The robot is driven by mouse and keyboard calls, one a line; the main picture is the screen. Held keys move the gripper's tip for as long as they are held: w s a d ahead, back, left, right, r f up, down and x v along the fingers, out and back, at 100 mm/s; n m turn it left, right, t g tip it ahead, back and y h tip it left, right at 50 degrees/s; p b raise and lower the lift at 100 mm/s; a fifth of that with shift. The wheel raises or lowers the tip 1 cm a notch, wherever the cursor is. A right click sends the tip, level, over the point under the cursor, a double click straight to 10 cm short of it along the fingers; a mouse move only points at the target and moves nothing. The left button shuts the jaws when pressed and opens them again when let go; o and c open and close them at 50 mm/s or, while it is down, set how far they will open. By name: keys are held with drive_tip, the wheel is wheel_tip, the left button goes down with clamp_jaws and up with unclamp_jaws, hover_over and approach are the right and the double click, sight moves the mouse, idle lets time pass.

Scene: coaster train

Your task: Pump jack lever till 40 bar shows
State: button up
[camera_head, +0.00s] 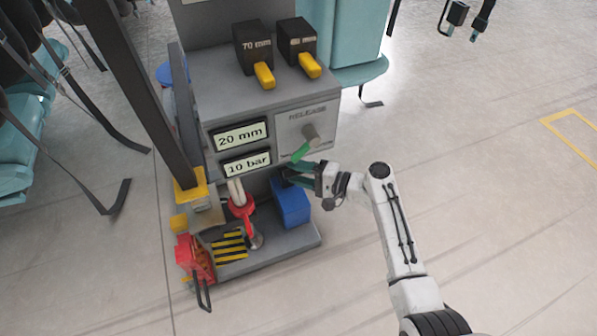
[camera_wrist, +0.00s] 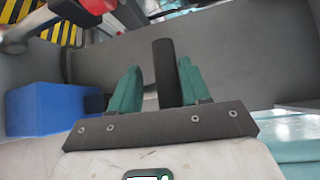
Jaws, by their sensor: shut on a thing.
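My gripper (camera_head: 297,176) has green fingers and is at the lower right of the grey console (camera_head: 262,105), just above a blue block (camera_head: 291,203). In the wrist view, a black upright bar, which looks like the jack lever's grip (camera_wrist: 166,70), stands between the fingers (camera_wrist: 158,90), and they are shut on it. Most of the lever is hidden in the head view. The lower display (camera_head: 246,164) reads 10 bar. The upper display (camera_head: 240,136) reads 20 mm. A red collared part (camera_head: 241,206) with pale rods stands on the console's base.
Two black blocks with yellow tabs (camera_head: 264,75) sit on top. A dark post (camera_head: 135,90) and a red item (camera_head: 196,259) are at left. The floor at right is clear.

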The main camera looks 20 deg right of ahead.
clamp_jaws()
